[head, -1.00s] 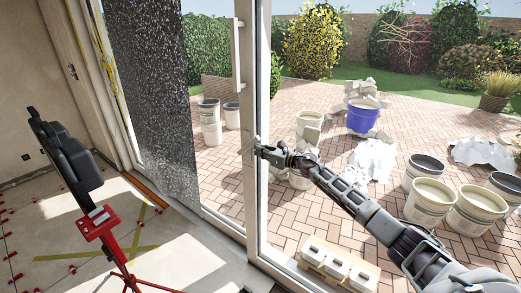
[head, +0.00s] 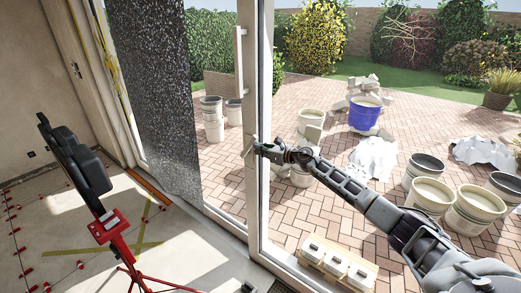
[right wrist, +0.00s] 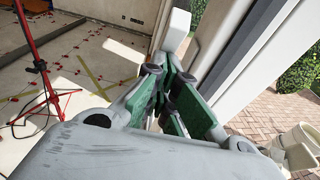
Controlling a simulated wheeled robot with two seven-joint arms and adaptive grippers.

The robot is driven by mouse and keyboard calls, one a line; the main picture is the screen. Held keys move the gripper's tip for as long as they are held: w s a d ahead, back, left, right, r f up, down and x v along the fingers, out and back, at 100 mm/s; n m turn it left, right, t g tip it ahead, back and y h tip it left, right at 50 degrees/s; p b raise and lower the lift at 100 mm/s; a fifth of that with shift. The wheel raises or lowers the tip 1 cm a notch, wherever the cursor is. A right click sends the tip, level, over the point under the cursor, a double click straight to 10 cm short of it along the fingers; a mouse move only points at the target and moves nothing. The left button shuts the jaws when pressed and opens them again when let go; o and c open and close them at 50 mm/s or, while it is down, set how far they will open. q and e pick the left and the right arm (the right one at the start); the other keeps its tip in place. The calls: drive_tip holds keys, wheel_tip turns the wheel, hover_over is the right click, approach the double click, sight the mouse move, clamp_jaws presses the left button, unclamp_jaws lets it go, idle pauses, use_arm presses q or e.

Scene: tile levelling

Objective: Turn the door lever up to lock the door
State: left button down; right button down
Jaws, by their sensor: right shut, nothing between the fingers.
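The glass door has a pale frame (head: 252,200) with a tall vertical pull bar (head: 238,62) above. A small pale lever (head: 248,147) shows on the frame below the bar, tilted and partly hidden by my gripper. My right gripper (head: 257,148) is at the frame, right beside the lever; I cannot tell whether they touch. In the right wrist view, the gripper (right wrist: 172,72) shows green pads, shut with nothing held. A white block-like piece (right wrist: 177,28) stands just beyond the fingertips, perhaps part of the door handle. My left gripper is out of view.
A red tripod (head: 118,232) with a dark device (head: 78,160) stands at left indoors. Outside on the brick paving are several buckets (head: 428,196), a blue tub (head: 364,113) and a tray of blocks (head: 336,264). The floor between tripod and door is mostly free.

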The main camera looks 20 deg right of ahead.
sight(252, 138)
drive_tip(key=w+r, duration=0.1)
drive_tip(key=w+a+r, duration=0.1)
drive_tip(key=r+p, duration=0.1)
drive_tip(key=shift+w+a+r, duration=0.15)
drive_tip(key=shift+w+a, duration=0.2)
drive_tip(key=shift+w, duration=0.05)
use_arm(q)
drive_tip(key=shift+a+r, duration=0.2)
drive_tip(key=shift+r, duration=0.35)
use_arm(e)
drive_tip(key=shift+w+a+r, duration=0.25)
drive_tip(key=shift+w+a, duration=0.05)
drive_tip(key=shift+w, duration=0.2)
drive_tip(key=shift+w+a+r, duration=0.25)
drive_tip(key=shift+w, duration=0.2)
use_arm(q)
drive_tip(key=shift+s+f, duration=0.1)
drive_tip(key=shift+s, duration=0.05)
use_arm(e)
drive_tip(key=shift+s+d+f, duration=0.1)
